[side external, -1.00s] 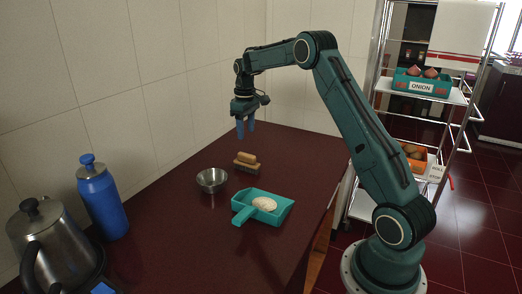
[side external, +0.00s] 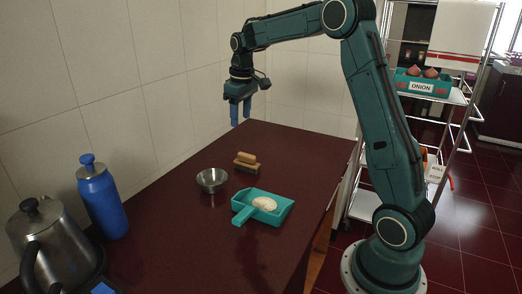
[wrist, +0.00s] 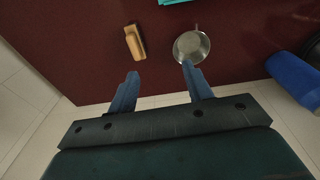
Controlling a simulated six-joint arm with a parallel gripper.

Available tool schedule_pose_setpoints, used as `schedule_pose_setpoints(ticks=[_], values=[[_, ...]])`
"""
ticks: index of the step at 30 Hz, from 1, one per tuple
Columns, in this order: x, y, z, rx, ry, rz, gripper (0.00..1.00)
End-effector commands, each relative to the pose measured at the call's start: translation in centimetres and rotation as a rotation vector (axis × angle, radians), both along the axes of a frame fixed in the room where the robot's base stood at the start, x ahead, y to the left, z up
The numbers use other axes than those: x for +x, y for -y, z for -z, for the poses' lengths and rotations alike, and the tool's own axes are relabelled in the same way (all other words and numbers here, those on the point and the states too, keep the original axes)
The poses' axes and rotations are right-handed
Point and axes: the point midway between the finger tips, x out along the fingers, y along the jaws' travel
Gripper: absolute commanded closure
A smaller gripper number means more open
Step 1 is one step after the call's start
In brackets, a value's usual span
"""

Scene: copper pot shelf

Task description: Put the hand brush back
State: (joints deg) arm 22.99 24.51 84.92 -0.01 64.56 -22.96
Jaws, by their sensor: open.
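The hand brush (side external: 246,161) has a tan wooden handle and block with dark bristles under it. It stands on the dark red counter, behind the steel bowl and the dustpan. It also shows in the wrist view (wrist: 134,43), up and to the left of the fingers. The teal dustpan (side external: 282,211) lies on the counter with a pale heap (side external: 264,203) in it. My gripper (side external: 240,116) has blue fingers, is open and empty, and hangs above the counter near the tiled wall, apart from the brush. It also shows in the wrist view (wrist: 158,70).
A steel bowl (side external: 212,181) stands left of the brush. A blue bottle (side external: 103,200) and a steel kettle (side external: 45,245) stand at the front left. The tiled wall (side external: 150,90) bounds the counter (side external: 180,250). A shelf trolley with an onion crate (side external: 421,84) stands at the right.

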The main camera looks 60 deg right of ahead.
Motion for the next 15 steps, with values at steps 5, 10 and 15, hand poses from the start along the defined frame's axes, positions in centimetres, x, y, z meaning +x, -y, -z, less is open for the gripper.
schedule_pose_setpoints(ticks=[5, 10, 15], values=[[-2.9, -4.0, -3.3, -0.013, 0.053, -0.005, 0.5], [-6.1, -7.4, -5.6, -0.019, 0.1, -0.004, 0.5], [-9.6, -10.4, -7.0, -0.021, 0.148, -0.006, 0.5]])
